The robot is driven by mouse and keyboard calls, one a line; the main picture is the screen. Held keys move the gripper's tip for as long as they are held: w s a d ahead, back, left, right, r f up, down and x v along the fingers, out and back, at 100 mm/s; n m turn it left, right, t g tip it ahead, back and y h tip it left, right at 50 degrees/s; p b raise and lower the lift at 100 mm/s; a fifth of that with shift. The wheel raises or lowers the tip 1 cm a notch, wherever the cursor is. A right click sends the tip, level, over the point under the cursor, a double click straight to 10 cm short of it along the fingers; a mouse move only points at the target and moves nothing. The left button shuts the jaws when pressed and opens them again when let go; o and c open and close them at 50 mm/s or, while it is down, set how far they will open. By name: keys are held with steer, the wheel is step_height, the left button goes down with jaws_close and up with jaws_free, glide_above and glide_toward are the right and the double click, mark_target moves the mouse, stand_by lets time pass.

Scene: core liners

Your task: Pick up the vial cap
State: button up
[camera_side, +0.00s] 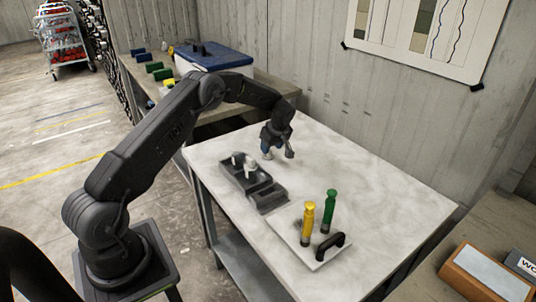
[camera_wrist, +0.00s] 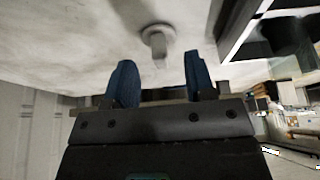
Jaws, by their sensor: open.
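A small pale grey piece with a round flange and a short stem, which looks like the vial cap (camera_wrist: 158,34), is on the light tabletop in the wrist view. It lies just beyond the gap between my fingertips and appears apart from both. My gripper (camera_wrist: 160,62) is open, with one blue finger on each side and nothing held. In the side view my gripper (camera_side: 277,153) hangs low over the table, behind the dark tray. There the cap cannot be clearly made out beside the fingers.
A dark tray (camera_side: 236,176) with pale pieces stands close in front of my gripper, with a smaller dark box (camera_side: 270,202) beside it. A white board (camera_side: 291,240) carries upright yellow (camera_side: 308,222) and green (camera_side: 328,213) tubes and a black handle (camera_side: 330,244). The table's right side is clear.

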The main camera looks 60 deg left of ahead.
steer(key=x, duration=0.3)
steer(key=shift+a+f, duration=0.1)
steer(key=shift+f, duration=0.1)
jaws_close()
